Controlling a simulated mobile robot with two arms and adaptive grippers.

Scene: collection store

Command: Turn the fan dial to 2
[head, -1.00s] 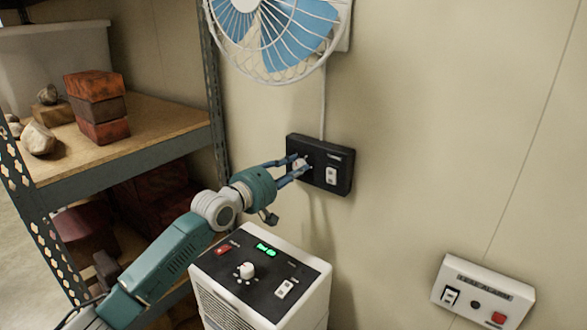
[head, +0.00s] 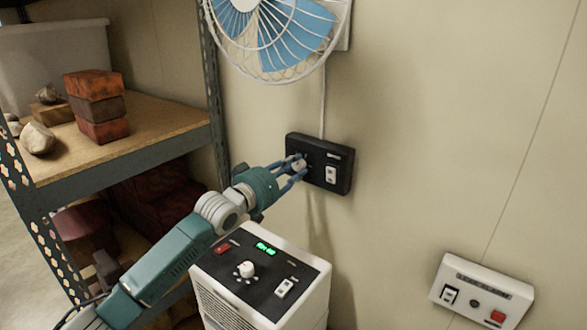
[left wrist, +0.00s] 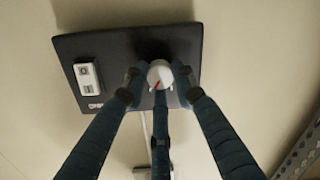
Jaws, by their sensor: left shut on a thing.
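The black fan control box (head: 341,180) is on the wall below the blue-bladed fan (head: 297,45), and a cord joins them. Its white dial (head: 298,163) is on the left part of the box. My left gripper (head: 294,170) is shut on the dial. In the left wrist view, the fingers of the left gripper (left wrist: 158,84) close around the white dial (left wrist: 159,72), which has a red pointer mark. The control box (left wrist: 118,50) carries a white rocker switch (left wrist: 88,80) beside the dial. The dial's numbers cannot be read. My right gripper is out of view.
A white appliance (head: 225,298) with its own dial (head: 246,270) stands below my left arm. A shelf (head: 165,128) with stacked blocks (head: 98,106) is at the left. A leak alarm box (head: 482,292) is on the wall at lower right. The wall between is bare.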

